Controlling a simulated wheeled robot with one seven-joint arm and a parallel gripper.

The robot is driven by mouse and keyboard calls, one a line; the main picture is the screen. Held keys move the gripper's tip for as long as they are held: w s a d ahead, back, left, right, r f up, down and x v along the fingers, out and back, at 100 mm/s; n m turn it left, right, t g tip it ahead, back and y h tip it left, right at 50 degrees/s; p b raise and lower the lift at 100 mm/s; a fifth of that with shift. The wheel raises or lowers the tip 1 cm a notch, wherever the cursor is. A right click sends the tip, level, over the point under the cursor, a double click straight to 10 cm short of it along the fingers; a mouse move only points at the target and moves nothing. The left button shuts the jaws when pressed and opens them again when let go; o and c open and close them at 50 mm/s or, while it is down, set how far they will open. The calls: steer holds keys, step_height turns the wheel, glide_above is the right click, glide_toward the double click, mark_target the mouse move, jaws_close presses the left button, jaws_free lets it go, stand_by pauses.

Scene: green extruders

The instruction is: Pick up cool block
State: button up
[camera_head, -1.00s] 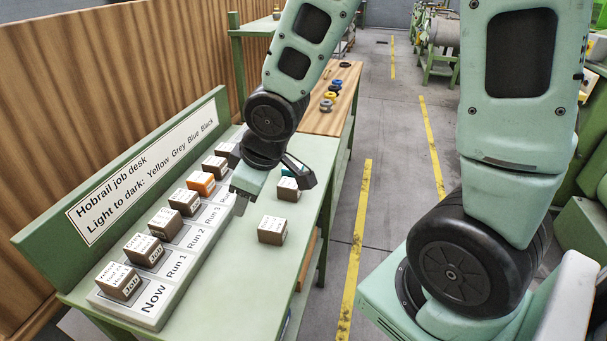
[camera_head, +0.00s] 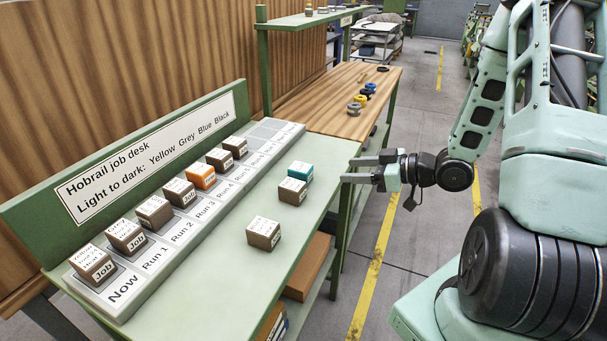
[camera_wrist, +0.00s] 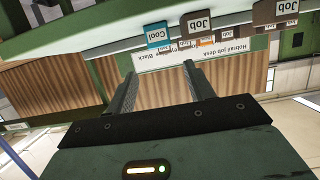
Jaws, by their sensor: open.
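The cool block is teal with a white label (camera_head: 301,171) and stands on the green desk, just behind a brown block. In the wrist view the teal block (camera_wrist: 157,35) shows its "Cool" label, upside down, beyond the fingers. My gripper (camera_head: 352,169) is open and empty, to the right of the teal block beyond the desk's right edge. Its two fingers point left toward the block without touching it. The wrist view also shows the two fingers (camera_wrist: 158,88) apart with nothing between them.
A brown job block (camera_head: 292,191) stands close in front of the teal block, and another (camera_head: 263,233) stands nearer. A numbered rack (camera_head: 207,213) holds several brown blocks and an orange one (camera_head: 201,177). A sign board (camera_head: 150,150) runs behind it. Rings (camera_head: 361,101) lie on the wooden bench.

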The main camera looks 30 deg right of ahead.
mark_target(310, 170)
steer(key=p+x, duration=0.3)
steer(key=x, duration=1.2)
steer(key=shift+w+f, duration=0.15)
steer(key=c, duration=0.8)
